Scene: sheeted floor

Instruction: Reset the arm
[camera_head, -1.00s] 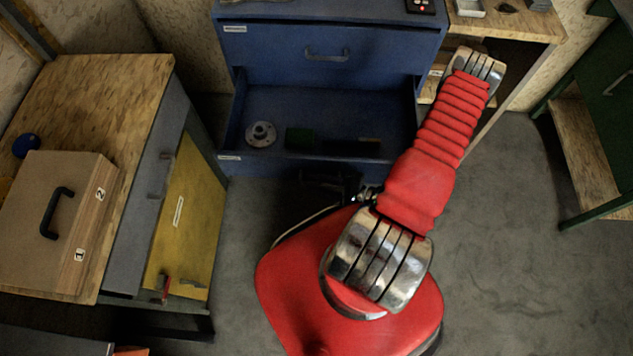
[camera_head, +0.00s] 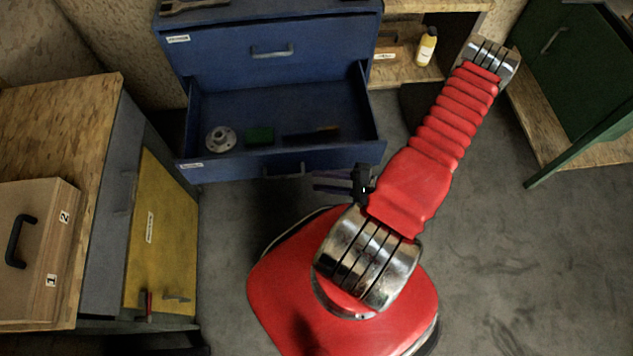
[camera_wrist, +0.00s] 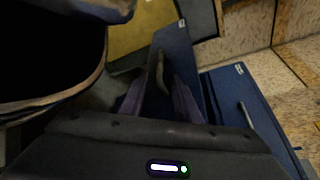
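My red arm reaches up and right from its base in the head view, and its far end folds back behind it. My gripper (camera_head: 322,182) shows as dark fingers left of the red sleeve, in front of the blue cabinet's open drawer (camera_head: 345,156). In the wrist view my gripper (camera_wrist: 158,100) has two purplish fingers standing apart with nothing between them. Part of the gripper is hidden behind the arm in the head view.
The open drawer holds a round metal flange (camera_head: 220,139), a green block (camera_head: 260,135) and a dark item. A yellow cabinet door (camera_head: 158,235) and a wooden case (camera_head: 40,250) are at left. A yellow bottle (camera_head: 426,46) stands on a shelf. Floor at right is clear.

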